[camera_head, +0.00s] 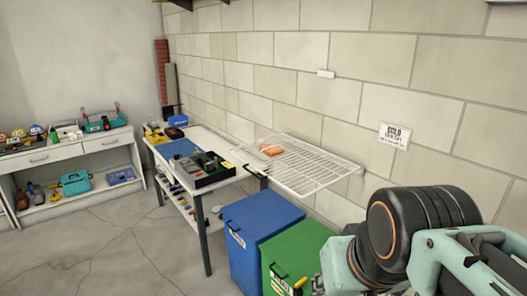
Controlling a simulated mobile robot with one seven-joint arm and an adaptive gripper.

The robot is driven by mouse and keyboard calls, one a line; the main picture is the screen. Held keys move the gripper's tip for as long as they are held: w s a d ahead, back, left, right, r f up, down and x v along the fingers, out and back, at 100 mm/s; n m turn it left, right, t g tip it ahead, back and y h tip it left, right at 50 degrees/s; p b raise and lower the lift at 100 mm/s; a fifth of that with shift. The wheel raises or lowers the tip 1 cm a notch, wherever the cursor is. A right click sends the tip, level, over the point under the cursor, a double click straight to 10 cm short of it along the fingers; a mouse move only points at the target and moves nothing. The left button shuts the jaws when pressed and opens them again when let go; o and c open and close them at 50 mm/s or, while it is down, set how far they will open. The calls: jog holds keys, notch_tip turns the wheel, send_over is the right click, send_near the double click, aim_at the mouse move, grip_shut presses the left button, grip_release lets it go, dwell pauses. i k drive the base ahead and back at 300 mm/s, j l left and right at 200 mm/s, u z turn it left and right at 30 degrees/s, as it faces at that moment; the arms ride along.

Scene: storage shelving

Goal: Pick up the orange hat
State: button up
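My teal and black arm fills the lower right, far from both items. I cannot make out my gripper's fingertips.
A wire shelf (315,172) juts from the block wall above a blue bin (262,228) and a green bin (305,250). A second table (208,128) holds a black tray and a blue mat. The cracked floor (110,240) at left is clear.

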aim_at(271, 150)
jog(key=z, duration=1.15)
jog(key=i+j+z, duration=0.2)
jog(key=j+z, duration=0.2)
jog(key=i+j, duration=0.1)
jog(key=j, duration=0.4)
jog(key=i+j, duration=0.15)
jog(key=j, duration=0.3)
jog(key=i+j, duration=0.1)
jog(key=j, duration=0.4)
jog(key=i+j, duration=0.1)
jog(key=j, duration=0.35)
jog(key=i+j, duration=0.15)
jog(key=j, duration=0.35)
